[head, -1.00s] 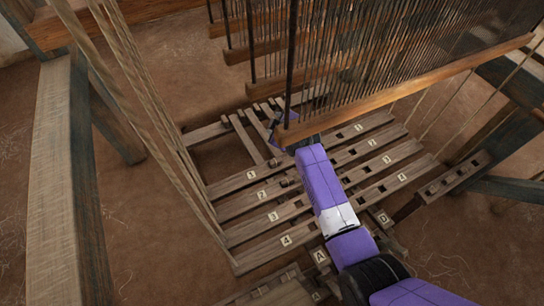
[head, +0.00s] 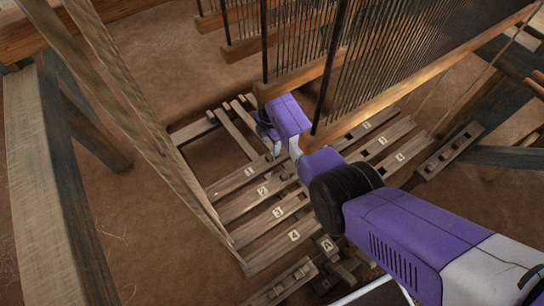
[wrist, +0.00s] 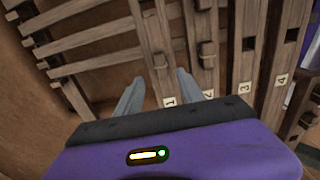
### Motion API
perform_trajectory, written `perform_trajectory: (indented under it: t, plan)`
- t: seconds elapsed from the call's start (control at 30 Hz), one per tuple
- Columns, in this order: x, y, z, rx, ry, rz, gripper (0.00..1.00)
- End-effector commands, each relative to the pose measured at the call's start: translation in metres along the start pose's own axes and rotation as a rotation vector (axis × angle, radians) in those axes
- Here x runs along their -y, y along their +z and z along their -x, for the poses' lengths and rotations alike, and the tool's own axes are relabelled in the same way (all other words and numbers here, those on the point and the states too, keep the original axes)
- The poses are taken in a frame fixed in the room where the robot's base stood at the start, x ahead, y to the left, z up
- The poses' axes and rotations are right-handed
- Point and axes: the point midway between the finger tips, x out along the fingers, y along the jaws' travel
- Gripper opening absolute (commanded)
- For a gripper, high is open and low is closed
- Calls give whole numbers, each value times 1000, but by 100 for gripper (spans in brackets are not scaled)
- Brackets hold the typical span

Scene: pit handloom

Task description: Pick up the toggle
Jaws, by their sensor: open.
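Small wooden blocks that look like toggles sit on the numbered bars. Another (wrist: 207,55) is on the bar marked 2, to the right of my fingers. The views do not show which one is meant. In the head view, my arm's purple links and the hanging frame hide much of the bars and most of the gripper.
Numbered bars (head: 262,214) lie low over a brown earth floor (head: 150,240). Hanging frames with dark cords and a wooden lower rail (head: 420,75) stand close above my arm. Slanting ropes (head: 150,130) and a heavy post (head: 40,190) are at left. Open floor lies between post and bars.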

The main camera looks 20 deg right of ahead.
Motion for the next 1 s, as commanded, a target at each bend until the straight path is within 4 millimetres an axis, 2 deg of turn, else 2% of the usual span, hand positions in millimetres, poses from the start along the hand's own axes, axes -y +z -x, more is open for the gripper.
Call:
perform_trajectory:
  t: [0.03,0.23,0.5,0.77,1.0]
  plan:
    - [0,0,-9,0,0,0,45]
    - [1,1,-23,0,1,-1,45]
    - [2,3,-61,0,1,-1,45]
    - [2,4,-62,1,3,-2,45]
    - [2,4,-62,1,3,-2,0]
